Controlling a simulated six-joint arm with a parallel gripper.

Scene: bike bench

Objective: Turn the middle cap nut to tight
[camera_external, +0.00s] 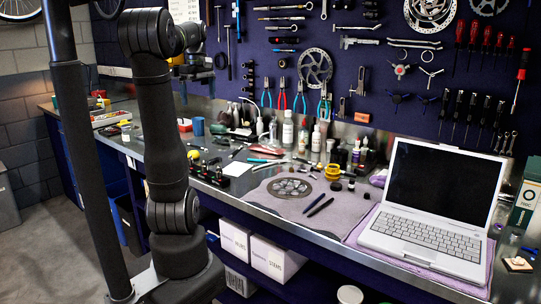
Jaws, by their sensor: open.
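My gripper (197,76) hangs at the end of my arm above the back left part of the bench, partly behind my own arm link. It is open, small in this view, and nothing shows between its fingers. It is well above the bench top and apart from everything on it. I cannot pick out the middle cap nut for sure. A dark block-like item with small red parts (208,175) lies near the bench's front edge, right of my arm; it is too small to tell whether it carries nuts.
The bench (336,243) is crowded with bottles and small tools. A disc rotor (290,187) lies on a grey mat (283,206). An open white laptop (428,235) stands at the right. A blue cup (198,126) stands near my arm. Tools hang on the pegboard (345,75).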

